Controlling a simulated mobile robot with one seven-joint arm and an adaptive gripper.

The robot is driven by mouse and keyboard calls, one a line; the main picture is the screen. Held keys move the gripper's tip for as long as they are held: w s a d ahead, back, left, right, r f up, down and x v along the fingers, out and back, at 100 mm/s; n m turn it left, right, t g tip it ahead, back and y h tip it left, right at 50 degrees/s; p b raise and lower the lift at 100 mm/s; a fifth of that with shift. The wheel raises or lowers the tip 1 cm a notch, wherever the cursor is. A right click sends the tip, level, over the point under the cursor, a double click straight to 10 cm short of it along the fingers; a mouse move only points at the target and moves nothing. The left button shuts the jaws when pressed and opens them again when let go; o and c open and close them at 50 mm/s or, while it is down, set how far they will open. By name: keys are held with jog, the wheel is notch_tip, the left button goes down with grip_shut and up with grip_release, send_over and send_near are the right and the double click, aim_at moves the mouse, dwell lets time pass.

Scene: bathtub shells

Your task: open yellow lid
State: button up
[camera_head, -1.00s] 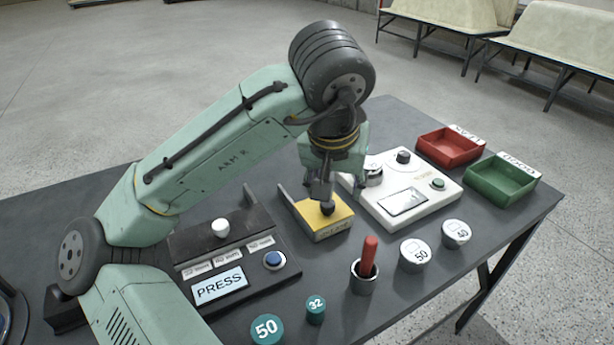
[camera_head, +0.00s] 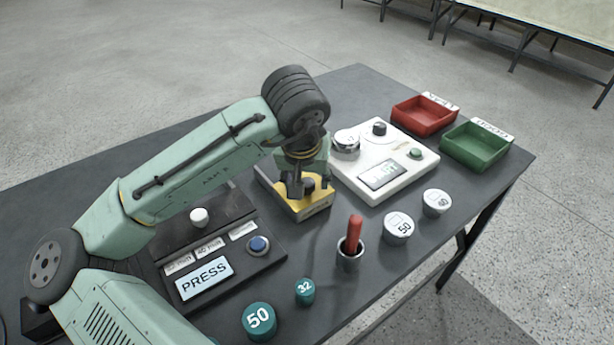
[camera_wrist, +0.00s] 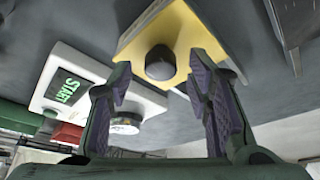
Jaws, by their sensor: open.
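The yellow lid (camera_head: 312,205) lies flat on a low box on the dark table, with a round black knob on top. In the wrist view the yellow lid (camera_wrist: 195,30) shows near the top, with its black knob (camera_wrist: 160,62) ahead of the fingertips. My gripper (camera_head: 308,188) is over the lid, close to the knob, and partly hides it. In the wrist view my gripper (camera_wrist: 160,78) is open, with one finger to each side of the knob's line. I cannot tell whether a finger touches the knob.
A white device (camera_head: 400,178) with a lit screen stands right of the lid box. A press panel (camera_head: 205,278) is on the left. A cup with a red handle (camera_head: 352,240) and white weights (camera_head: 397,228) stand in front. Red (camera_head: 424,115) and green (camera_head: 474,147) trays are at the right.

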jog(key=shift+w+f, duration=0.1)
jog(key=shift+f, duration=0.2)
jog(key=shift+c, duration=0.5)
grip_shut()
